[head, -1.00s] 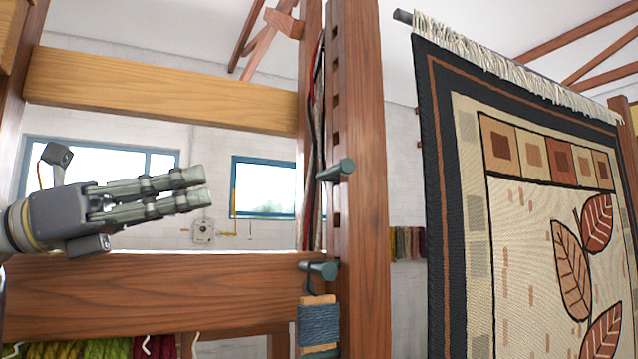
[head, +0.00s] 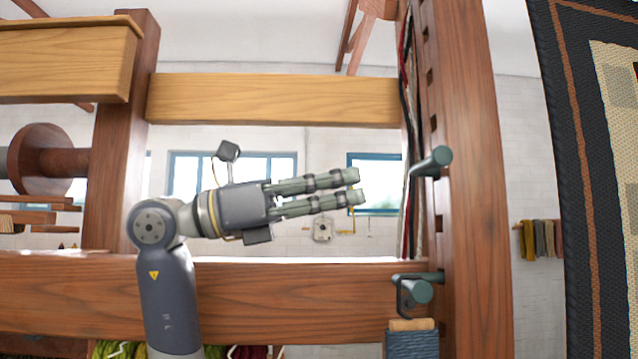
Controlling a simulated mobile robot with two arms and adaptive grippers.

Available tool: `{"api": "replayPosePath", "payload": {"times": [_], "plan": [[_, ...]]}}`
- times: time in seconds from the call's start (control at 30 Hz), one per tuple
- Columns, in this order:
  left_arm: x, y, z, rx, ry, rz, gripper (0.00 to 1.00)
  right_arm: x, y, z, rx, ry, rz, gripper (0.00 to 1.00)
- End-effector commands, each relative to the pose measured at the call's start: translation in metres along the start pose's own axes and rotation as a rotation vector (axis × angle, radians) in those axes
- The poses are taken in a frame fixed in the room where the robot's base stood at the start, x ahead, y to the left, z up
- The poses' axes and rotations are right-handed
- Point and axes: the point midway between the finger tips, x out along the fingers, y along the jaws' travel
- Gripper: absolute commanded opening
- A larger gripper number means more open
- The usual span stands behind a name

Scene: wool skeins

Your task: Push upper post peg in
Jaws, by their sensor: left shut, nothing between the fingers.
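The upper post peg (head: 432,161) is a dark grey-green cylinder standing out from the side of the wooden post (head: 470,130), which has a column of square holes. A lower peg (head: 418,290) of the same colour sits below it on the post. My left gripper (head: 358,186) is shut and empty, its fingers pointing right. In the picture its tips are left of the upper peg and slightly lower, with a gap between them. How far the peg is sunk into the post is hard to tell. My right gripper is not in view.
A wooden beam (head: 300,300) runs across below my left gripper, and a lighter beam (head: 270,98) runs above it. A dark-bordered rug (head: 575,200) hangs at the right. Red and dark strands run beside the post.

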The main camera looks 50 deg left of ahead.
Motion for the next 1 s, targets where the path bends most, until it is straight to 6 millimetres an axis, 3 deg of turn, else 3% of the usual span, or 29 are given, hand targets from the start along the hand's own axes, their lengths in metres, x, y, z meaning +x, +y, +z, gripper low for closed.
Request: {"api": "replayPosePath", "payload": {"times": [0.03,0.2,0.47,0.87,1.0], "plan": [[0.014,-0.001,0.003,-0.002,0.002,-0.006,0.00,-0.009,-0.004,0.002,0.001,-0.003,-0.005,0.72],[0.046,-0.001,0.004,-0.002,0.000,-0.005,0.00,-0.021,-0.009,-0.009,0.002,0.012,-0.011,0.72],[0.073,-0.001,0.001,0.000,0.000,-0.002,0.00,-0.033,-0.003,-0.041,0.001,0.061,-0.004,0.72],[0.077,0.000,0.000,0.000,0.000,0.000,0.00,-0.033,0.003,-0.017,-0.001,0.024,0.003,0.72],[0.093,0.000,-0.002,-0.001,0.004,0.000,0.00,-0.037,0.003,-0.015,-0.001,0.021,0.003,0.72]]}}
